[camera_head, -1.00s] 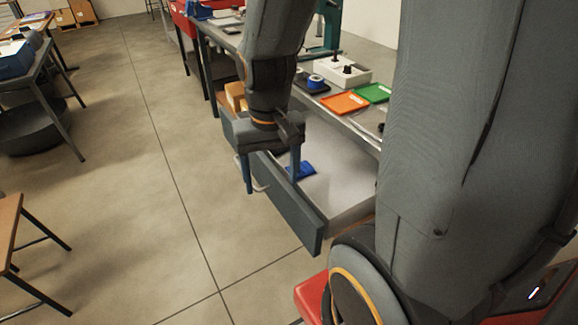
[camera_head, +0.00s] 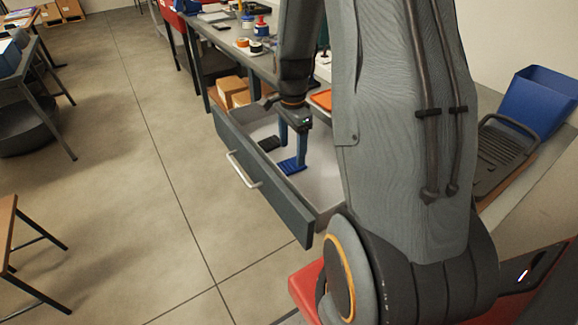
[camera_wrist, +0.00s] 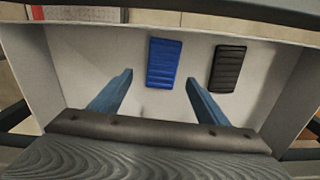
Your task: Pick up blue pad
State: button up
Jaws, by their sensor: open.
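The blue pad (camera_head: 290,165) lies flat on the floor of the open drawer (camera_head: 262,178). In the wrist view the blue pad (camera_wrist: 163,63) sits beyond my fingertips, roughly in line with the gap between them. My gripper (camera_head: 292,150) is open and points down into the drawer, close to the blue pad in the head view. My gripper (camera_wrist: 158,78) shows two separate blue fingers with nothing between them in the wrist view. I cannot tell the exact height of the fingertips above the drawer floor.
A black pad (camera_wrist: 228,68) lies to the right of the blue pad in the wrist view. The drawer's walls surround both pads. A workbench (camera_head: 262,62) with an orange tray (camera_head: 322,99) stands above the drawer. Cardboard boxes (camera_head: 231,90) sit beyond it.

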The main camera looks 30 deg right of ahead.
aim_at(289, 164)
jog(key=f, duration=0.2)
jog(key=f+p, duration=0.1)
jog(key=f, duration=0.1)
jog(key=shift+w+a, duration=0.15)
jog(key=shift+a, duration=0.25)
jog(key=shift+f, duration=0.5)
jog(key=shift+c, duration=0.2)
jog(key=c, duration=1.1)
